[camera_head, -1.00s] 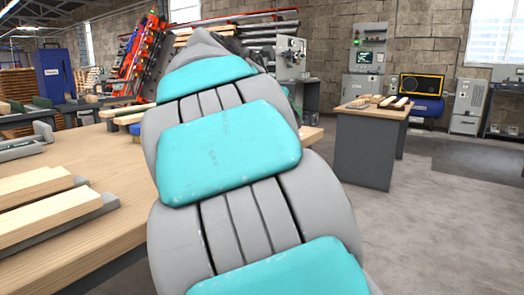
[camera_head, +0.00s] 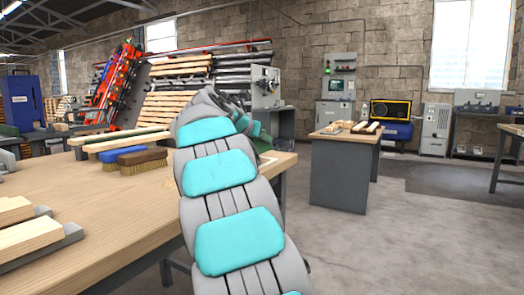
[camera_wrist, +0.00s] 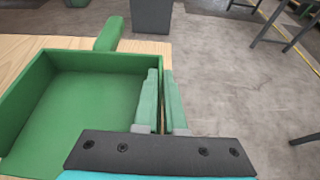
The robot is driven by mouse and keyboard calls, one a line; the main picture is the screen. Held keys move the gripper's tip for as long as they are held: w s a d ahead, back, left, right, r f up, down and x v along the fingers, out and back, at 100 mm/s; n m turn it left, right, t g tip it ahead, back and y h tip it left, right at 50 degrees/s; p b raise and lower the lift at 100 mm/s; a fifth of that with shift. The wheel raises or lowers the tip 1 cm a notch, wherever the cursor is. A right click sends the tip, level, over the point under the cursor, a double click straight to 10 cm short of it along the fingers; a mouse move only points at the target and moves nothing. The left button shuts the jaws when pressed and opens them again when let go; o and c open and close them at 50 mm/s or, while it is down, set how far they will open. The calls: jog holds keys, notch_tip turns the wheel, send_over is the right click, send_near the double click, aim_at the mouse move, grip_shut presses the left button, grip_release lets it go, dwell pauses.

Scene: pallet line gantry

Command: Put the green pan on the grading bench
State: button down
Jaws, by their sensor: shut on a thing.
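The green pan (camera_wrist: 75,100) fills the left of the wrist view, an open tray with raised walls and a stubby handle (camera_wrist: 109,35) at its far side. My gripper (camera_wrist: 162,75) is shut on the pan's right wall, one finger on each side of it. The pan is over the wooden worktable's end; whether it touches the top I cannot tell. In the head view my arm hides most of the pan. No label names the grading bench; a grey bench with a wooden top (camera_head: 340,175) stands beyond, right of centre, with wood pieces on it.
The wooden worktable (camera_head: 110,215) spans the left, with boards and brushes (camera_head: 142,162) on it. Open concrete floor (camera_head: 400,235) lies to the right. Another table (camera_head: 510,130) stands at the right edge. Machines and cabinets line the back wall.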

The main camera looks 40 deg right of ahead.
jog(key=shift+w+d, duration=0.35)
jog(key=shift+w, duration=0.3)
jog(key=shift+w+d, duration=0.35)
jog(key=shift+w, duration=0.3)
jog(key=shift+f+b, duration=0.6)
jog(key=shift+f, duration=1.2)
jog(key=shift+f, duration=0.1)
jog(key=c, duration=1)
grip_release()
jog(key=shift+f, duration=0.1)
jog(key=p+v, duration=0.1)
jog(key=v, duration=1.1)
